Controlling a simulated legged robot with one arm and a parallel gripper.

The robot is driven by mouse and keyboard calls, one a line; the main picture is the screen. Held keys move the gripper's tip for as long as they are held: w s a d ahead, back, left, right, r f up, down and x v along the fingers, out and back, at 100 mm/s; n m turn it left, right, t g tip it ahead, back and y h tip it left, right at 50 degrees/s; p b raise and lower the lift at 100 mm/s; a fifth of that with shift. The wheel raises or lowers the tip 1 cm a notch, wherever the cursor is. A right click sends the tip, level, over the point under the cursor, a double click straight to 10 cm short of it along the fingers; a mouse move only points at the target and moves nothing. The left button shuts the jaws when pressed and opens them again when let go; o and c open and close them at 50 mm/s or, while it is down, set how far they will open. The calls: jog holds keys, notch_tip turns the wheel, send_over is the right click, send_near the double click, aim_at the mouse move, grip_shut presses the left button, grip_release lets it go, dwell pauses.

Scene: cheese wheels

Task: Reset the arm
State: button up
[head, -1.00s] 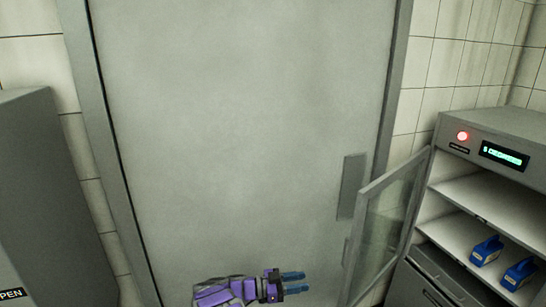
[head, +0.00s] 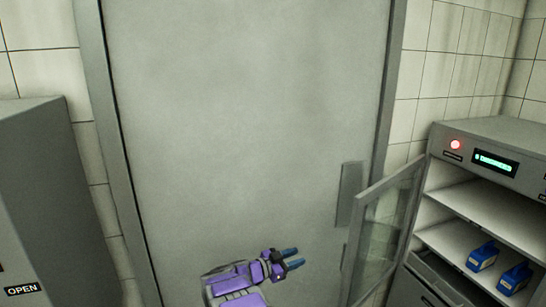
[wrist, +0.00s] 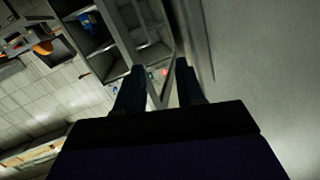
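My gripper (head: 293,258) is at the lower middle of the head view, in front of a large grey door. Its two blue fingers point right, with a small gap between them. In the wrist view my gripper (wrist: 157,85) shows two dark fingers spread apart, with nothing held between them. The purple arm behind it comes up from the bottom edge of the head view.
The grey door (head: 240,120) fills the middle. At right, a cabinet (head: 500,130) has its glass door (head: 385,225) swung open near my gripper. Blue items (head: 483,256) sit on its shelf. A grey box (head: 45,200) labelled OPEN stands at left.

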jog(key=w+a+r+n+t+y, duration=0.3)
jog(key=r+y, duration=0.2)
jog(key=r, duration=0.2)
jog(key=w+a+r+n+t+y, duration=0.3)
jog(key=r+y, duration=0.2)
jog(key=r, duration=0.3)
jog(key=s+a+r+n+g+y, duration=0.1)
jog(key=s+a+r+n+y, duration=0.15)
jog(key=s+y, duration=0.2)
jog(key=s+a+r+n+g+y, duration=0.1)
jog(key=s+a+r+n+y, duration=0.15)
jog(key=s, duration=0.25)
jog(key=s+d+f+n+g+h, duration=0.1)
jog(key=s+d+f+g, duration=0.2)
jog(key=s, duration=1.5)
jog(key=s+d+f+n+g+h, duration=0.1)
jog(key=s+d+f+g, duration=0.2)
jog(key=s, duration=1.5)
jog(key=s+d+f+g, duration=0.2)
jog(key=s+d+g, duration=0.6)
jog(key=s+d, duration=0.4)
jog(key=s, duration=0.5)
jog(key=shift+s+d+f+n+h, duration=0.2)
jog(key=shift+s+f+n+h, duration=0.2)
jog(key=shift+d, duration=0.1)
